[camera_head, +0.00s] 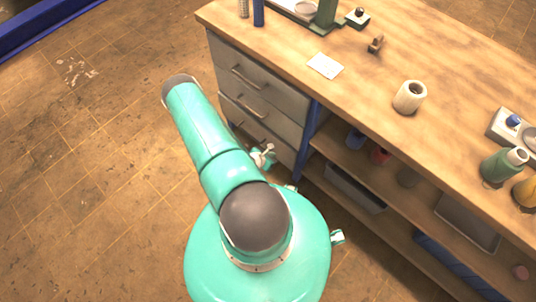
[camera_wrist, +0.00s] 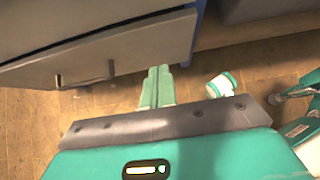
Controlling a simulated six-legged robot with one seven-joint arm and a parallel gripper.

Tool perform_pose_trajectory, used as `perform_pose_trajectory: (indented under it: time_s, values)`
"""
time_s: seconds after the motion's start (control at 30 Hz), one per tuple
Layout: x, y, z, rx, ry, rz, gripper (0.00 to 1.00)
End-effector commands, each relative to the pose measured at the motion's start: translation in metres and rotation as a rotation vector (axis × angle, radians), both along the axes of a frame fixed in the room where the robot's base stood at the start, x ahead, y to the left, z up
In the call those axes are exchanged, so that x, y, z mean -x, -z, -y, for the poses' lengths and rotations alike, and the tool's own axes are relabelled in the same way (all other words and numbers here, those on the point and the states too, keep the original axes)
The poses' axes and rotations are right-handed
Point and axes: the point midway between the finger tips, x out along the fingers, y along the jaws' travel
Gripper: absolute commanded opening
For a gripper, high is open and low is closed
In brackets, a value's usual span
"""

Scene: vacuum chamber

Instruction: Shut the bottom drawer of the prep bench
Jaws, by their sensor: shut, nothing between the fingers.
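The prep bench (camera_head: 345,95) has a stack of grey drawers at its left end. In the wrist view a grey drawer front (camera_wrist: 140,45) with a dark handle (camera_wrist: 85,72) fills the upper left. My gripper (camera_wrist: 158,78) is shut and empty, low over the floor, right of that handle and close to the front's lower right edge. Contact cannot be told.
A blue bench post (camera_head: 307,138) stands right of the drawers, then open shelves with a grey bin (camera_head: 355,188). The bench top holds a white cup (camera_head: 410,96), a green bottle (camera_head: 503,166) and a white card (camera_head: 325,66). The floor (camera_head: 90,160) at left is clear.

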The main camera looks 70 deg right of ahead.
Motion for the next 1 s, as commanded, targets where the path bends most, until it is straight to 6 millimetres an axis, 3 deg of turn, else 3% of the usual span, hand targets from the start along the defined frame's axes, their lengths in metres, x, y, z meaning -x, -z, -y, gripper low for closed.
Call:
perform_pose_trajectory:
  time_s: [0.2, 0.4, 0.87, 1.0]
  values:
    - [0.014, 0.029, 0.030, 0.002, 0.001, -0.001, 0.00]
    - [0.024, 0.027, 0.058, 0.002, 0.003, -0.001, 0.00]
    - [0.027, 0.026, 0.067, 0.001, 0.004, 0.000, 0.00]
    - [0.032, 0.026, 0.078, 0.002, 0.006, 0.001, 0.00]
